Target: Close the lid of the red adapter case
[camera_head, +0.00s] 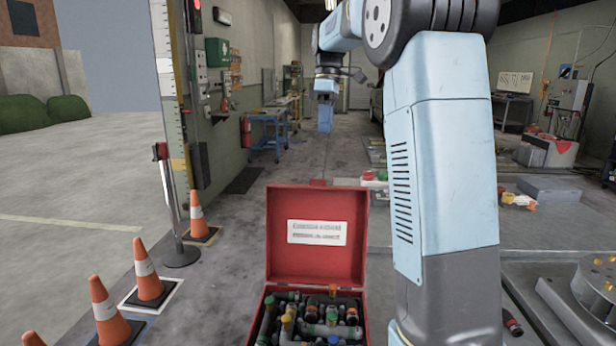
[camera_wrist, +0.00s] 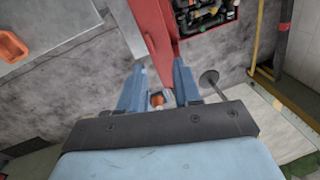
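The red adapter case (camera_head: 262,325) stands in the lower middle of the head view, filled with adapters and fittings with coloured caps. Its lid (camera_head: 317,264) is raised about upright, with its white label facing me. My gripper (camera_head: 326,128) hangs from the arm above and beyond the lid in the head view. In the wrist view, the two blue fingers of my gripper (camera_wrist: 160,66) are apart. The red lid (camera_wrist: 152,25) appears edge-on, ending near the gap between the fingertips. I cannot tell whether they touch. Part of the case's contents (camera_wrist: 205,14) shows beyond it.
My arm hides part of the right side.

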